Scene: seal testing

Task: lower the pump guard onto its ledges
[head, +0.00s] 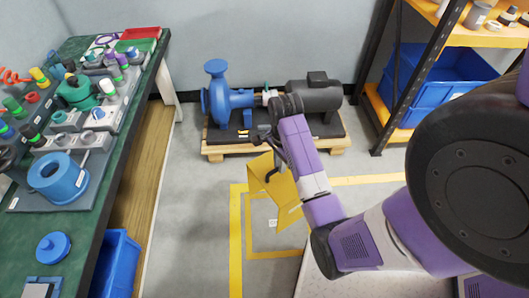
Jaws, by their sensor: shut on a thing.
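The pump guard is a bent yellow sheet piece (280,190) with a dark handle. It hangs in the air in front of the pump set, tilted in the picture. My gripper (269,172) is at the guard's handle and shut on it; the fingers are small and partly hidden by the wrist. Behind is the blue pump (222,98) and the dark motor (315,95), on a black base over a wooden pallet (235,148). The shaft coupling (268,96) between them shows uncovered, partly behind my wrist. The ledges are too small to make out.
A green workbench (95,225) with many parts runs along the left, with a blue bin (118,265) below it. A shelf rack with a large blue bin (440,75) stands right. Yellow floor lines (237,235) mark clear floor in front of the pallet.

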